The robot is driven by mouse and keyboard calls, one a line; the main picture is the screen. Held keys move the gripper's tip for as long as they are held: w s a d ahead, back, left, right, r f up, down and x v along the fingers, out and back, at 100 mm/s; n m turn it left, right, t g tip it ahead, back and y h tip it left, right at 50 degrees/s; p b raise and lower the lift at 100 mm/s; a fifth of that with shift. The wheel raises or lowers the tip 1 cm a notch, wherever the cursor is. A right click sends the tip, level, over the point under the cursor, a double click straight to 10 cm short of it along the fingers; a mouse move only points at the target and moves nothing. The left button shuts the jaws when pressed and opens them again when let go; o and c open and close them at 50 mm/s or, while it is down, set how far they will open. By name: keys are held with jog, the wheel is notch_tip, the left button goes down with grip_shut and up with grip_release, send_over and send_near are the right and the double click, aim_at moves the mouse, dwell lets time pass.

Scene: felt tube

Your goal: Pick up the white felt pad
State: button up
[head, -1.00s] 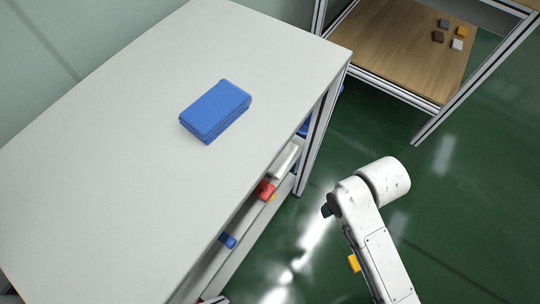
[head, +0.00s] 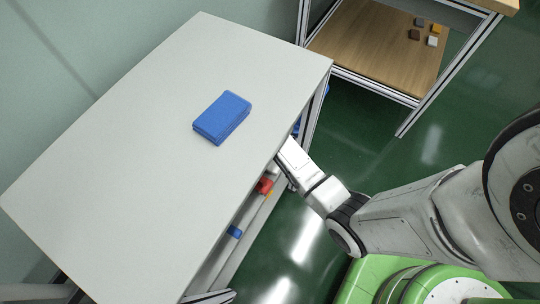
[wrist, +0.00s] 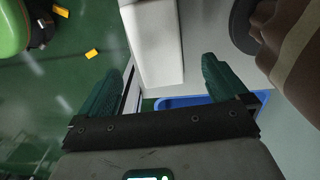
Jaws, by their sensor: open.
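The white felt pad (wrist: 153,42) shows in the wrist view as a pale, long block with a rounded near end. It lies between the two teal fingers of my open gripper (wrist: 159,63). I see no clear contact, and I cannot tell how deep it sits between them. In the head view my arm reaches to the shelf below the white tabletop, and my wrist covers most of that spot. Only a small pale patch, perhaps the pad, shows above the red piece there.
A blue felt stack (head: 222,118) lies on the white table (head: 120,150). On the shelf below are a red piece (head: 264,186) and a blue piece (head: 235,232). The wrist view shows a blue tray (wrist: 180,102) and a yellow block (wrist: 92,54) on the green floor. The tabletop edge overhangs the shelf.

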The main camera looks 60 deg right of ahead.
jog(key=f+b, duration=0.1)
jog(key=f, duration=0.5)
jog(key=shift+s+b, duration=0.2)
jog(key=shift+b, duration=0.1)
jog(key=c, duration=1.1)
jog(key=shift+o, duration=0.2)
jog(key=shift+r, duration=0.1)
jog(key=shift+s+r+p, duration=0.2)
jog(key=shift+r+p, duration=0.1)
jog(key=shift+r, duration=0.2)
notch_tip(320, 180, up, 6)
jog(key=shift+f+p, duration=0.1)
jog(key=shift+p, duration=0.85)
jog(key=s+p, duration=0.2)
jog(key=s, duration=1.7)
jog(key=shift+s+d, duration=0.3)
